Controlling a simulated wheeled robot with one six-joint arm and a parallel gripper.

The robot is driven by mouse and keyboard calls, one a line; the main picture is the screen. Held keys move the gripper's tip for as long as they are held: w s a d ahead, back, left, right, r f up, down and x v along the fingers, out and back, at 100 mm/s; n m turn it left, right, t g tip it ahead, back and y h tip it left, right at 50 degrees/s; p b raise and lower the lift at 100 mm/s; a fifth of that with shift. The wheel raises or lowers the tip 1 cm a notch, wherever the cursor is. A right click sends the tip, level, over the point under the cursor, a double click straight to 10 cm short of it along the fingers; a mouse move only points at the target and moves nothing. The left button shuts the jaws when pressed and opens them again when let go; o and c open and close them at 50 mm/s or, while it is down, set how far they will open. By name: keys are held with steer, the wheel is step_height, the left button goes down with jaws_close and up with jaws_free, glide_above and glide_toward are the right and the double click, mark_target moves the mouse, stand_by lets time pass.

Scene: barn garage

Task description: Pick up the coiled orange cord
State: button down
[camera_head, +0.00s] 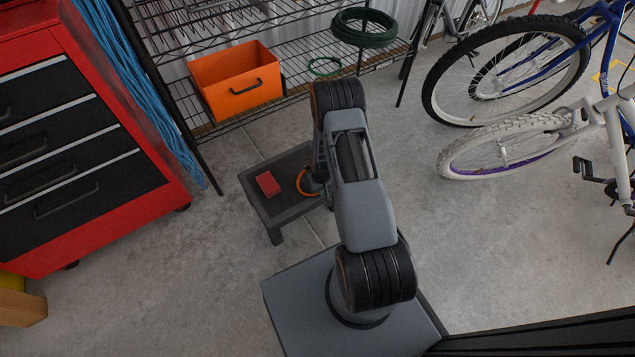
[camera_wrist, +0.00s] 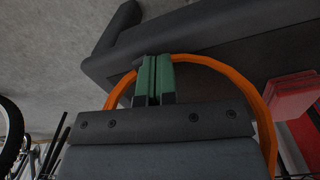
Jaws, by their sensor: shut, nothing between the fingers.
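The coiled orange cord (camera_head: 301,183) lies on a low dark step stool (camera_head: 279,214), partly hidden by my arm in the head view. In the wrist view the cord (camera_wrist: 243,84) shows as an orange ring arching around and behind my fingertips. My gripper (camera_wrist: 154,80) has green finger pads pressed together with nothing between them. The fingertips overlap the far part of the ring in the picture; I cannot tell whether they touch it. The near part of the ring is hidden behind the gripper body.
A red block (camera_head: 268,184) lies on the stool left of the cord. A red tool cabinet (camera_head: 70,150) stands at left. Wire shelving with an orange bin (camera_head: 236,84) and a green coil (camera_head: 364,27) is behind. Bicycles (camera_head: 505,70) stand at right. Bare floor lies between.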

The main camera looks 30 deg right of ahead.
steer(key=shift+s+a+f, duration=0.2)
steer(key=shift+s+f, duration=0.25)
steer(key=shift+s, duration=0.2)
steer(key=shift+w+a+r+p, duration=0.1)
steer(key=shift+w+r+p, duration=0.05)
steer(key=shift+r+p, duration=0.6)
step_height(320, 180, up, 12)
steer(key=r+p, duration=0.1)
steer(key=p, duration=0.3)
steer(key=s+a+f+b, duration=0.2)
steer(key=s+f+b, duration=0.5)
steer(key=f, duration=0.6)
steer(key=w, duration=0.3)
steer(key=w+b, duration=0.1)
steer(key=w, duration=0.3)
steer(key=w+d+b, duration=0.1)
steer(key=w, duration=0.2)
steer(key=shift+w+r, duration=0.1)
steer(key=shift+w, duration=0.25)
steer(key=shift+w+d+f+b, duration=0.1)
steer(key=shift+w+f+b, duration=0.1)
steer(key=shift+w+b, duration=0.1)
steer(key=shift+s+f+b, duration=0.15)
steer(key=shift+f+b, duration=0.3)
steer(key=shift+f, duration=0.1)
